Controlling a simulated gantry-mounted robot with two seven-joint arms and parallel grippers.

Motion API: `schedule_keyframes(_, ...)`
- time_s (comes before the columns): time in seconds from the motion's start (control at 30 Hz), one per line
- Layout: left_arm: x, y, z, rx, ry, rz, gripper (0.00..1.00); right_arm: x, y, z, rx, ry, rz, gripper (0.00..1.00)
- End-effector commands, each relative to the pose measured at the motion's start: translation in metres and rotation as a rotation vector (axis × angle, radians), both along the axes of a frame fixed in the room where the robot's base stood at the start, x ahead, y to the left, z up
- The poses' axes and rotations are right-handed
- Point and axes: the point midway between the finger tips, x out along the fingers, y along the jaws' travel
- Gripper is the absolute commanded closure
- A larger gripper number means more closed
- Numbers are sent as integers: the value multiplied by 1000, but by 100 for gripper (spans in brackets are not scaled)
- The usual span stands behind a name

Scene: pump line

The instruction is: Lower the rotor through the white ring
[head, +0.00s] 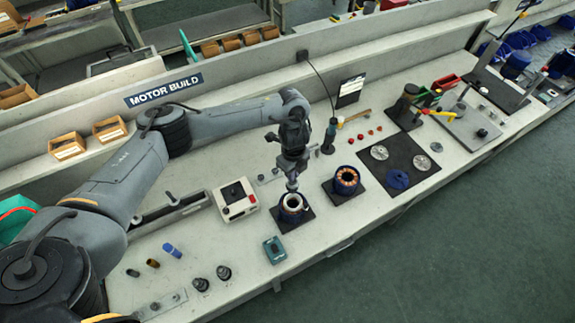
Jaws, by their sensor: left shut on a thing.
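My left arm comes in from the left and its gripper (292,172) points down over a dark cylindrical housing with a white ring (293,216) at its top. The gripper is shut on the rotor (292,186), of which only a small light metal part shows below the jaws. The rotor is over or just inside the ring's opening; I cannot tell how deep. The housing stands upright on a dark square mat. My right gripper is not in view.
A copper-wound stator (346,178) stands on a mat to the right. A dark mat with metal discs (421,162) lies farther right.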

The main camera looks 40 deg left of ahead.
Motion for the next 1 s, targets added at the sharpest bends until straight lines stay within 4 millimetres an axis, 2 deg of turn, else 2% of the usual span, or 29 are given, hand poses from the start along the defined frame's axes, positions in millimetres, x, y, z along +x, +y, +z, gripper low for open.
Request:
schedule_keyframes(0.03, -1, -5, 6, -1, -1, -6, 100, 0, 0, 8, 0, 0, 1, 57)
schedule_keyframes(0.1, -2, -8, 7, 0, 0, -11, 100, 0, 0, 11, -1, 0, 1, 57)
schedule_keyframes(0.27, -4, -11, 4, 0, -1, -15, 100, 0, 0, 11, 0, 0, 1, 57)
schedule_keyframes(0.8, -4, -11, -30, 0, -2, -16, 100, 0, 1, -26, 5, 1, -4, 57)
schedule_keyframes(1.0, -4, -11, -37, 0, -2, -15, 100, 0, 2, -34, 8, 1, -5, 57)
